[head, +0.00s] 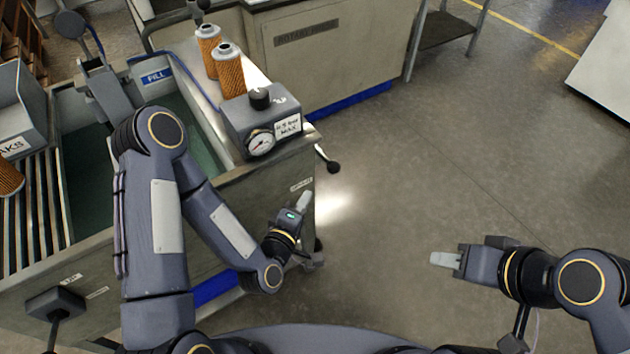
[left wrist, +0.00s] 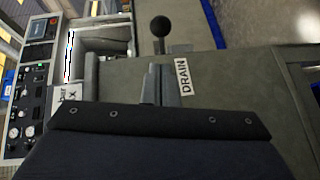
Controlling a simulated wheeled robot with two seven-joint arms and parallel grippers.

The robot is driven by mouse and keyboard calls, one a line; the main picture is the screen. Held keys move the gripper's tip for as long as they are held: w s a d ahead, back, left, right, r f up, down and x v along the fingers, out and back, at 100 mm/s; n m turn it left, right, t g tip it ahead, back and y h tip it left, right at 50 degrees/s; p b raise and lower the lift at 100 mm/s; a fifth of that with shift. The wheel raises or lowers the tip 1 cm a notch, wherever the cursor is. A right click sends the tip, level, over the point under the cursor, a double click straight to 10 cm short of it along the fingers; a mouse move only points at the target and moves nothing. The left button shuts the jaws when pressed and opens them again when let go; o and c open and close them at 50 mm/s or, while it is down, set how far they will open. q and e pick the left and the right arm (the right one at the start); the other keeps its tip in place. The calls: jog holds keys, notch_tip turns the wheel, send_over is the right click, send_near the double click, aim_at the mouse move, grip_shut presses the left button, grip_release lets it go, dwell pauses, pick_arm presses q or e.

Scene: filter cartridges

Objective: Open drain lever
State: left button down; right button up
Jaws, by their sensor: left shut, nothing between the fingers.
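My left gripper (head: 304,199) is shut and empty, close to the label and apart from the lever. Its fingertips (left wrist: 160,80) point towards the knob. My right gripper (head: 445,259) is over open floor at the right, away from the tank; its finger gap does not show.
The metal tank (head: 255,180) holds greenish liquid. A gauge box (head: 262,122) with a black knob sits on its rim, and two orange filter cartridges (head: 229,75) stand behind it. A black box (head: 55,303) is on the tank's lower left.

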pick_arm(q)
send_near(328, 163)
jog(key=x, duration=0.2)
jog(key=f+p+x, duration=0.1)
jog(key=x, duration=0.2)
jog(key=shift+w+a, duration=0.15)
jog(key=shift+w, duration=0.1)
pick_arm(e)
jog(key=shift+r, duration=0.5)
